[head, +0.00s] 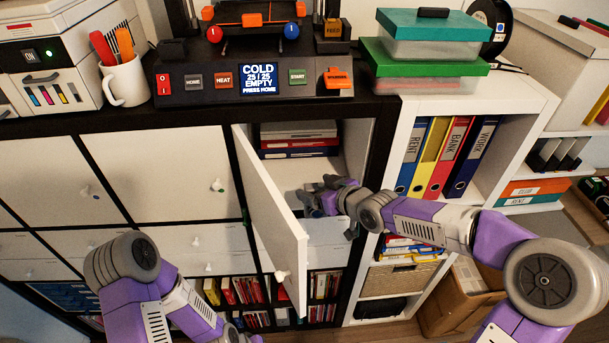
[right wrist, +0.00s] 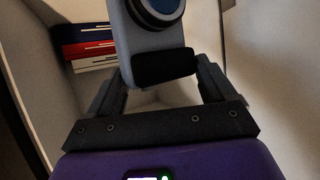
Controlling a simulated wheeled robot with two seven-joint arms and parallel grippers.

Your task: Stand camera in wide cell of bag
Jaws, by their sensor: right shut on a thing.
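In the right wrist view the camera (right wrist: 153,45) is a light grey body with a dark-ringed bluish lens at the top and a black block low on its face. The fingers of my right gripper (right wrist: 160,80) stand on either side of it and are shut on it. In the head view my right gripper (head: 318,203) reaches into an open cupboard compartment (head: 352,160), and I cannot make out the camera there. My left gripper is out of view; only my left arm shows at the lower left. I cannot make out the bag in either view.
The white cupboard door (head: 268,215) stands open just left of my right gripper. Books or binders (head: 298,149) lie stacked at the back of the compartment and also show in the right wrist view (right wrist: 85,42). Binders (head: 447,155) fill the shelf at right.

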